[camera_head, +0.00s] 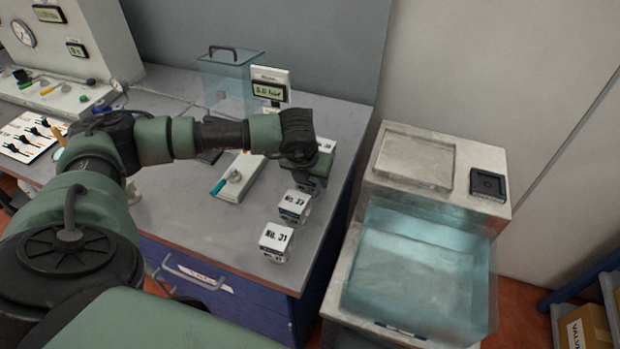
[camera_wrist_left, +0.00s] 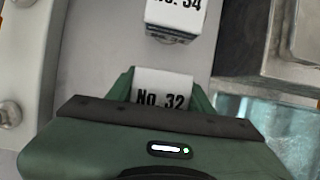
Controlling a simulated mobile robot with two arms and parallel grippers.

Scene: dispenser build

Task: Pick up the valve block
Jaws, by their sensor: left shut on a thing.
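Small white-topped blocks with printed numbers stand in a row along the right side of the grey bench. My left gripper (camera_head: 308,178) reaches down over one of them in the head view. In the left wrist view its green fingers (camera_wrist_left: 160,92) are shut on the block marked No. 32 (camera_wrist_left: 163,85), one finger on each side. A block marked No. 34 (camera_wrist_left: 174,16) stands just beyond it, apart from the fingers. The block marked No. 31 (camera_head: 276,241) is nearest the bench's front edge, with another block (camera_head: 294,205) between it and my gripper. I cannot tell whether the held block is off the bench.
A small device with a teal tip (camera_head: 234,180) lies left of the row. A digital display (camera_head: 270,88) and a clear box (camera_head: 228,75) stand behind. Right of the bench, across a gap, is a machine with a transparent teal cover (camera_head: 420,255) and a black square socket (camera_head: 488,184).

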